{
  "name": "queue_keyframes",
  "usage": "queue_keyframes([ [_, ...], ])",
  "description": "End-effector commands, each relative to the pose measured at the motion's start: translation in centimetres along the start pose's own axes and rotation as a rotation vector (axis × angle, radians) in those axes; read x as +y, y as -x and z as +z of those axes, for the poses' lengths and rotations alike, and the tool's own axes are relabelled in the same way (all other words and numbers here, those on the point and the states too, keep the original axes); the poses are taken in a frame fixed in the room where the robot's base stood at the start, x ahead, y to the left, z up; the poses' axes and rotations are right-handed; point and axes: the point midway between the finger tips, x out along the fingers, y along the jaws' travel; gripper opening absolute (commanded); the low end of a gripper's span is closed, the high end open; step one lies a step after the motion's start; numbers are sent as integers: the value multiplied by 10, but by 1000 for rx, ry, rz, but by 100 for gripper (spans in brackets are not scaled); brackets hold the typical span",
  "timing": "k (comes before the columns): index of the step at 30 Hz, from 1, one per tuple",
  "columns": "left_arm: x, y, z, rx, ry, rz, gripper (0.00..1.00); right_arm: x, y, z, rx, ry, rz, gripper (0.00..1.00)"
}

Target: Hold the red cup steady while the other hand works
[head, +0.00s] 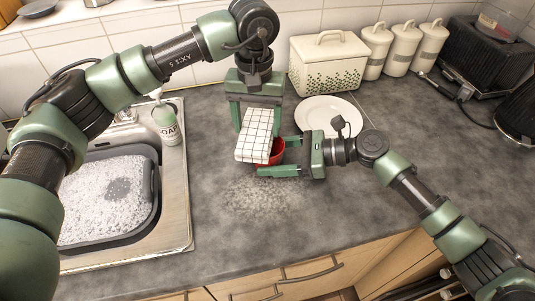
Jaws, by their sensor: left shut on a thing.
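The red cup (278,153) stands on the counter, partly hidden by a white checkered cloth (256,136). My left gripper (251,112) comes down from above and is shut on the cloth, which hangs over the cup's left side. My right gripper (282,156) reaches in from the right, with one finger behind the cup and one in front of it. The cup is between these fingers. I cannot tell whether both fingers touch it.
A sink with a grey basin of suds (152,197) is at the left, with a soap bottle (167,124) behind. A white plate (333,113), a bread box (328,70) and canisters (402,50) stand at the back. The front right counter is clear.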

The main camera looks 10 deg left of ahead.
Motion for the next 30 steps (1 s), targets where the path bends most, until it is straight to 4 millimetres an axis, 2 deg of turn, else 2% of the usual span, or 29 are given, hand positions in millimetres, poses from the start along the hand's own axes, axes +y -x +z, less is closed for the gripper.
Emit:
queue_keyframes([
  [6, 0, -1, 16, -5, -1, -1, 25, -1, 0, 1, -2, -1, -3, 39],
  [19, 0, 0, 21, -3, -2, -1, 25, -1, 0, 1, -1, -1, -3, 39],
  [30, 0, 0, 44, -2, -1, 0, 25, -1, 0, 1, -1, -1, -3, 39],
])
